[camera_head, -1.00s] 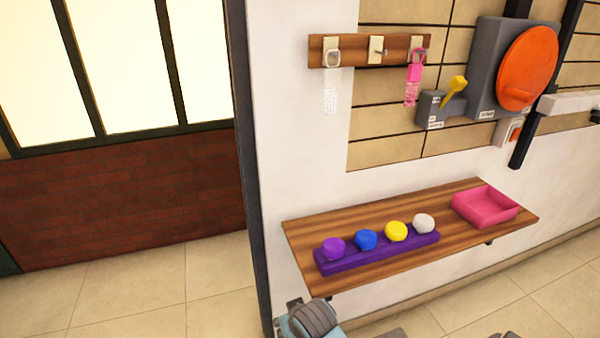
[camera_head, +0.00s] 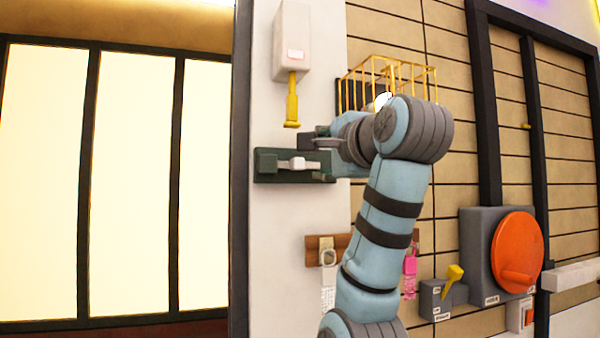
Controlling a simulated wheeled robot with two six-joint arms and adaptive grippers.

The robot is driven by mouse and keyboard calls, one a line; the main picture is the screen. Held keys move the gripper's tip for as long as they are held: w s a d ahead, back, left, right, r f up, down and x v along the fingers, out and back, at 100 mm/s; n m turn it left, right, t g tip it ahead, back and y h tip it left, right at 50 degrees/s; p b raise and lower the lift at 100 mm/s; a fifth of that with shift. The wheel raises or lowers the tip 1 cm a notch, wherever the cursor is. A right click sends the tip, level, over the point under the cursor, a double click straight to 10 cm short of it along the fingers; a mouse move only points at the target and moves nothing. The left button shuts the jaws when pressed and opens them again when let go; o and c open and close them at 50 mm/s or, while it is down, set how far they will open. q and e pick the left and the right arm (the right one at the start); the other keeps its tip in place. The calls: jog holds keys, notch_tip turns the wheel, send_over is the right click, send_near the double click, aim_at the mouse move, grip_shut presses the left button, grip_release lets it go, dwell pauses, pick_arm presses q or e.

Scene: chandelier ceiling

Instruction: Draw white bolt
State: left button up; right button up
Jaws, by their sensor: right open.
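The white bolt (camera_head: 291,163) sits on a dark green wall plate (camera_head: 284,179), left of my right wrist. It lies level, with a small knob in its middle. My right arm rises from the bottom and bends left at the top. My right gripper (camera_head: 314,158) is open at the plate's right end, close to the bolt's right end. The picture does not show whether the fingers touch it. The arm hides part of the wall behind it. My left gripper is not in view.
A white box with a yellow handle (camera_head: 292,98) hangs just above the plate. A yellow wire basket (camera_head: 361,82) is behind my arm. Below is a wooden hook rail (camera_head: 318,243). To the right are a grey box with an orange disc (camera_head: 517,250) and a yellow lever (camera_head: 454,273).

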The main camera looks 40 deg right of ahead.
aim_at(300, 162)
jog(key=p+x, duration=0.3)
jog(key=x, duration=0.9)
jog(key=shift+w, duration=0.15)
jog(key=shift+w+d+f, duration=0.1)
jog(key=shift+w+f, duration=0.05)
jog(key=shift+w, duration=0.25)
grip_shut()
